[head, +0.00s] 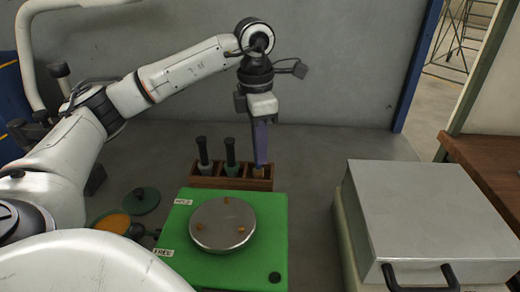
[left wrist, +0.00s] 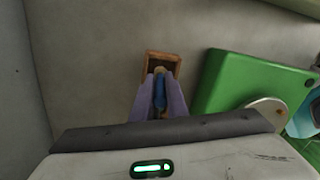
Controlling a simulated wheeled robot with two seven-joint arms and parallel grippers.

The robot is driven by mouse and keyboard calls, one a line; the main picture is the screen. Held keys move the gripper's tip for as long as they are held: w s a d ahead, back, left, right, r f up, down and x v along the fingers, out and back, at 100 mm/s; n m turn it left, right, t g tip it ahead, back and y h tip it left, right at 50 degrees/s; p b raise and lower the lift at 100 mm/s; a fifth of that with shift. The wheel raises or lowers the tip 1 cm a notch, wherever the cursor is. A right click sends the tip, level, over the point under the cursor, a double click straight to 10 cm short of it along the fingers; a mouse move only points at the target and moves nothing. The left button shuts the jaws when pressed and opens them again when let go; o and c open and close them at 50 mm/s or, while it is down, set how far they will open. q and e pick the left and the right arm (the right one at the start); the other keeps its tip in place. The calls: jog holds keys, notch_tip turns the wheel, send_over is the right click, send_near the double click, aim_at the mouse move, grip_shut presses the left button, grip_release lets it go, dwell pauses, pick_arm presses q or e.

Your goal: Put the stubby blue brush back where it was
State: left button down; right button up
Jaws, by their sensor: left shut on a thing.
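My left gripper (head: 261,158) points straight down over the right end of the wooden rack (head: 206,182). It also shows in the left wrist view (left wrist: 161,90), its purple fingers shut on the blue brush (left wrist: 159,94). The brush's tan end is at the right compartment of the rack, whose rim shows in the left wrist view (left wrist: 148,62). I cannot tell whether the brush touches the compartment's floor. In the head view the fingers hide most of the brush. My right gripper is not in view.
Two dark-handled tools (head: 203,150) (head: 230,151) stand in the rack's left and middle compartments. A green board (head: 270,250) with a round metal plate (head: 223,224) lies in front. A metal box (head: 430,215) with a black handle stands at right. Green and orange discs (head: 143,201) lie at left.

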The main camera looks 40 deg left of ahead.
pick_arm(q)
jog(key=shift+f, duration=0.2)
jog(key=shift+f, duration=0.1)
jog(key=c, duration=1.7)
grip_release()
jog(key=shift+c, duration=0.2)
jog(key=shift+r, duration=0.25)
notch_tip(320, 180, up, 6)
jog(key=shift+f, duration=0.1)
jog(key=r+p, duration=0.1)
jog(key=r, duration=0.2)
jog(key=r+p, duration=0.2)
jog(key=r, duration=0.1)
jog(key=shift+s+a, duration=0.1)
jog(key=shift+s, duration=0.1)
